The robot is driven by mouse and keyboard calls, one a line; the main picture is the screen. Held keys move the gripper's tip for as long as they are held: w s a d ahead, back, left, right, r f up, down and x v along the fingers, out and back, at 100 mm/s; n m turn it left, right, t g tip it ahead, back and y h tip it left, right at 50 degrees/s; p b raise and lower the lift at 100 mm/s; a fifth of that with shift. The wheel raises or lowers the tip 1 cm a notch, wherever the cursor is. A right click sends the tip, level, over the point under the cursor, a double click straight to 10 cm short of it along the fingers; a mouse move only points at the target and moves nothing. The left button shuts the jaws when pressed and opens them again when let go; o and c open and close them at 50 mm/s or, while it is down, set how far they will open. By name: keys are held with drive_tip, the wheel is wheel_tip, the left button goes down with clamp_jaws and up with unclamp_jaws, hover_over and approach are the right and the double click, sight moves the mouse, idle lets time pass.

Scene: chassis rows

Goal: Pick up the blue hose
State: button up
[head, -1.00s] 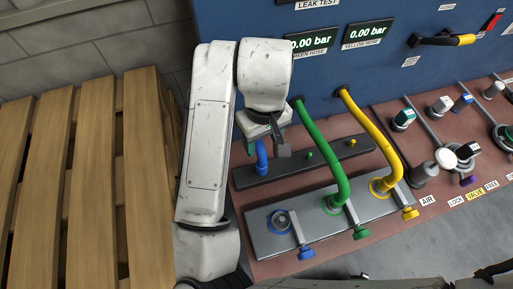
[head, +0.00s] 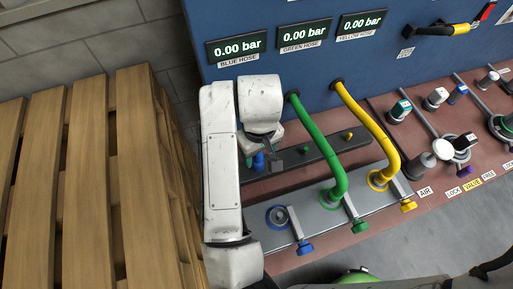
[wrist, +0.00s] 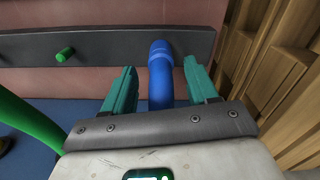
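The blue hose (wrist: 160,75) stands at the dark rail, its upper end at the rail and its lower part running down behind my gripper's palm in the wrist view. In the head view only a short piece of the blue hose (head: 258,162) shows, beside my gripper (head: 270,158); the arm hides the rest. In the wrist view the two teal fingers of my gripper (wrist: 160,88) are spread, one on each side of the hose, with visible gaps. Nothing is held.
The dark rail (wrist: 105,46) carries a green peg (wrist: 65,54). A green hose (head: 322,150) and a yellow hose (head: 372,128) curve from the blue panel (head: 260,22) to a grey plate (head: 325,215) on the right. A wooden pallet stack (head: 90,180) stands close on the left.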

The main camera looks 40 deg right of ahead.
clamp_jaws()
idle(0.3)
drive_tip(key=shift+r, duration=0.1)
drive_tip(key=shift+r, duration=0.5)
wheel_tip(320, 180, up, 2)
drive_tip(key=shift+r, duration=0.25)
drive_tip(key=s+r+p, duration=0.1)
drive_tip(key=s+r, duration=0.8)
drive_tip(key=s, duration=0.5)
drive_tip(key=shift+d+r, duration=0.15)
drive_tip(key=shift+d, duration=0.2)
drive_tip(key=shift+w, duration=0.15)
